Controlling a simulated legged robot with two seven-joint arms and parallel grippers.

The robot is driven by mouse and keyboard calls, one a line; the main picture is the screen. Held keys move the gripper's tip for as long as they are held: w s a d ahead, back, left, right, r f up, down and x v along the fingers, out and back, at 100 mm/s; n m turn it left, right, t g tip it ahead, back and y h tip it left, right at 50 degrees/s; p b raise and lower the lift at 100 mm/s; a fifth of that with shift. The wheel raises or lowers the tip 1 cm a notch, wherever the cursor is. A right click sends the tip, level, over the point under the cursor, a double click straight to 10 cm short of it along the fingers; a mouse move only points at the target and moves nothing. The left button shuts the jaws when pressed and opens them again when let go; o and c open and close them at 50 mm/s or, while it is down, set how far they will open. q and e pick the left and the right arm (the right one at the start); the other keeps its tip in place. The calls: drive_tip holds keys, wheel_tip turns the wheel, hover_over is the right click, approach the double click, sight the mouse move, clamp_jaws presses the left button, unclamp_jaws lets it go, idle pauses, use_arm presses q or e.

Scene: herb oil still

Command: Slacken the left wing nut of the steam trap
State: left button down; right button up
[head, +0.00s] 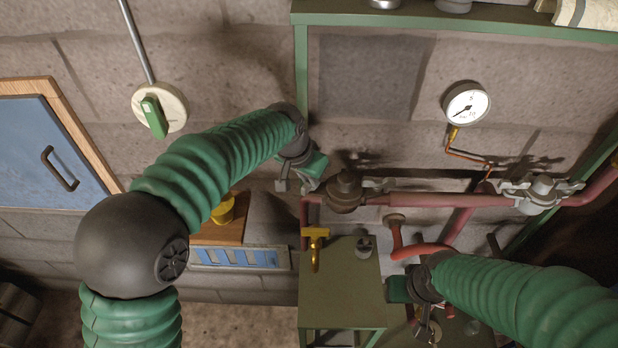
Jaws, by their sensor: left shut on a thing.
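A dark, round, brown steam trap (343,192) sits in the red pipe at the centre, with a grey wing nut (377,184) on its right side. My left gripper (296,185) is at the trap's left side, shut on the left wing nut there. The gripper hides that nut almost wholly, so its turn cannot be seen. My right gripper (430,326) points down at the lower right, beside the green stand and well below the pipe. Its fingers are small and dark, and I cannot tell whether they are open.
A grey fitting with wings (541,190) sits further right on the red pipe (455,200). A pressure gauge (467,104) hangs above. A green stand (340,275) with a brass tap (315,240) is below the trap. A green switch (154,116) and blue cabinet (50,150) are left.

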use_arm(q)
drive_tip(key=n, duration=0.1)
drive_tip(key=n+y, duration=0.1)
drive_tip(key=n, duration=0.2)
drive_tip(key=shift+w+d+r+t, duration=0.1)
drive_tip(key=shift+d+r+t, duration=0.15)
drive_tip(key=shift+t, duration=0.15)
drive_tip(key=shift+n+y, duration=0.6)
drive_tip(key=shift+n, duration=0.5)
drive_tip(key=c, duration=1.5)
unclamp_jaws()
drive_tip(key=shift+w, duration=0.15)
drive_tip(key=shift+o, duration=0.2)
drive_tip(key=shift+f, duration=0.2)
drive_tip(key=shift+s+r, duration=0.25)
drive_tip(key=shift+r, duration=0.2)
drive_tip(key=b+v, duration=0.1)
drive_tip(key=v, duration=1.4)
drive_tip(key=shift+d+r+b, duration=0.2)
drive_tip(key=shift+r+b, duration=0.15)
